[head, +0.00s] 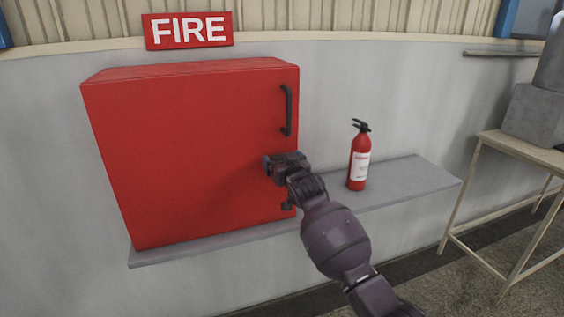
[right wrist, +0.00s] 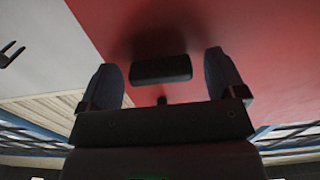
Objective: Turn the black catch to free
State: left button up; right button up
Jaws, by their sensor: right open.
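The red cabinet (head: 180,150) has a closed door with a black handle (head: 288,110) near its right edge. My right gripper (head: 271,167) is in front of the door, below the handle. In the right wrist view its two fingers (right wrist: 163,78) are open, with the black catch (right wrist: 160,68) showing between them as a short dark bar against the red door. I cannot tell whether the fingers touch it. The gripper hides the catch in the head view. My left gripper is not in view.
A red fire extinguisher (head: 359,158) stands on the grey ledge (head: 415,180), right of the cabinet and close to my right arm. A FIRE sign (head: 188,30) is above the cabinet. A metal-framed table (head: 505,150) stands at the far right.

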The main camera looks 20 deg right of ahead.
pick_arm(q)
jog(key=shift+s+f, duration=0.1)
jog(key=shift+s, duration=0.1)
pick_arm(e)
jog(key=shift+c, duration=0.4)
jog(key=c, duration=0.8)
jog(key=shift+c, duration=0.2)
